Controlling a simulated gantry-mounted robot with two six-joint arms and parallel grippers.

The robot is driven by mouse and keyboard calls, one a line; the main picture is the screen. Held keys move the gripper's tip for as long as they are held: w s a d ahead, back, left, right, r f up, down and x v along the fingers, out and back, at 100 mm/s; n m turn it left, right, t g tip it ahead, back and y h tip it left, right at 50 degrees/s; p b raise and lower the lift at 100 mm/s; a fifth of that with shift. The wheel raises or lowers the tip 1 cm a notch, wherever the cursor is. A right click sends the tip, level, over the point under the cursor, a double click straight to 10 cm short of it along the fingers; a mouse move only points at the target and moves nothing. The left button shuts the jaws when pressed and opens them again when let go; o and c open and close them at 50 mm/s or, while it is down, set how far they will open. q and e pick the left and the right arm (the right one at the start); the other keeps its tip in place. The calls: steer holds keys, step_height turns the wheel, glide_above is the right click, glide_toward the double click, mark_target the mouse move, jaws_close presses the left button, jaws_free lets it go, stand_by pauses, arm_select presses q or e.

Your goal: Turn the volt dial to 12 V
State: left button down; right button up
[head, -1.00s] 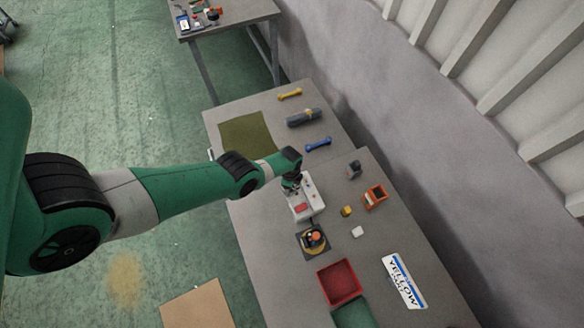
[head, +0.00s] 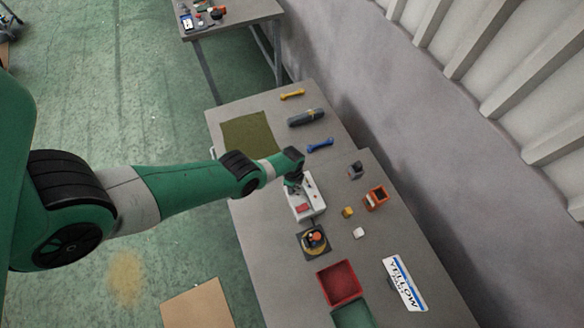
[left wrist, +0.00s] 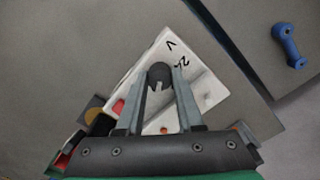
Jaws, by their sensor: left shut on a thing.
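The white box (head: 308,207) with a red patch stands on the table under my left gripper (head: 293,184). In the left wrist view the box (left wrist: 208,91) carries black marks reading "V" and what looks like "24". A dark round dial (left wrist: 159,71) sits on its top face. My left gripper (left wrist: 163,77) is shut on the dial, one finger on each side. The dial's pointer and a 12 mark cannot be made out. My right gripper is not in view.
A black and orange device (head: 314,240) stands close in front of the box. A red tray (head: 339,283), an orange bin (head: 376,198) and a yellow block (head: 347,212) lie nearby. A blue dumbbell-shaped part (head: 320,145) lies behind. The table's left edge is close to the box.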

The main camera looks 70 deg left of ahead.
arm_select(q)
steer(key=n, duration=0.5)
steer(key=shift+n, duration=0.4)
steer(key=n, duration=0.5)
steer(key=shift+n, duration=0.3)
steer(key=c, duration=0.5)
jaws_free()
steer(key=shift+c, duration=0.2)
